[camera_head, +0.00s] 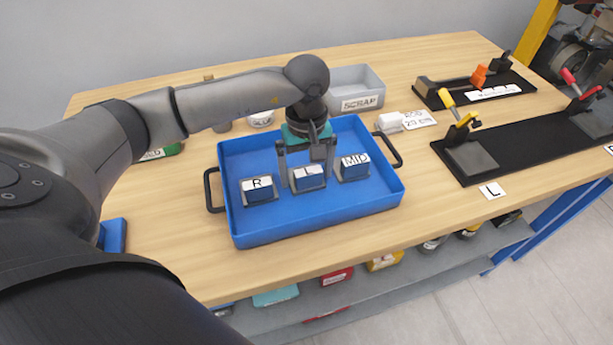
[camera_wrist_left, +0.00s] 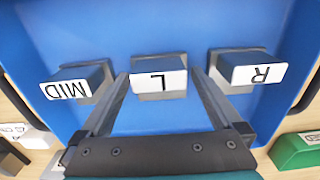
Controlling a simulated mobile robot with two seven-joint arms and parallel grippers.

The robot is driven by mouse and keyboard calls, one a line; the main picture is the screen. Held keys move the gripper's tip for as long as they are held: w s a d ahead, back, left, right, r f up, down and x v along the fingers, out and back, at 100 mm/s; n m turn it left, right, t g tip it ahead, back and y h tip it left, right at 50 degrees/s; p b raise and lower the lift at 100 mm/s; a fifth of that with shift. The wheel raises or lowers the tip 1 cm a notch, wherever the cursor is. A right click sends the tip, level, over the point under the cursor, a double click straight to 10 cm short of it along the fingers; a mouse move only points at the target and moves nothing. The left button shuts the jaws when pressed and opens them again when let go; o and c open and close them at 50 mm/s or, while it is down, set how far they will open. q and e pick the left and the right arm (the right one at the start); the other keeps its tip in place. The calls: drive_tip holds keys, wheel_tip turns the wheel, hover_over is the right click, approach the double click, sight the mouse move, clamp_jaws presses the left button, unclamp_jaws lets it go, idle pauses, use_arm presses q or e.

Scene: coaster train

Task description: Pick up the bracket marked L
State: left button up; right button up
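The bracket marked L (camera_head: 309,183) is a blue block with a white label, standing in the middle of the blue tray (camera_head: 262,232). It also shows in the left wrist view (camera_wrist_left: 158,84). My left gripper (camera_head: 307,178) points down over it with one finger on each side. In the left wrist view the fingers (camera_wrist_left: 158,76) are spread wider than the bracket, with small gaps showing. The bracket marked R (camera_head: 258,189) and the bracket marked MID (camera_head: 353,167) stand on either side of it. My right gripper is not in view.
A grey scrap bin (camera_head: 356,88) stands behind the tray. Black fixtures with a yellow-handled clamp (camera_head: 458,127) and an orange clamp (camera_head: 478,77) are at the right. The tray has side handles (camera_head: 388,150). The front of the wooden table (camera_head: 420,212) is clear.

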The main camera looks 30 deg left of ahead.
use_arm(q)
drive_tip(key=shift+r, duration=0.1)
clamp_jaws()
idle(0.5)
drive_tip(key=shift+r, duration=0.1)
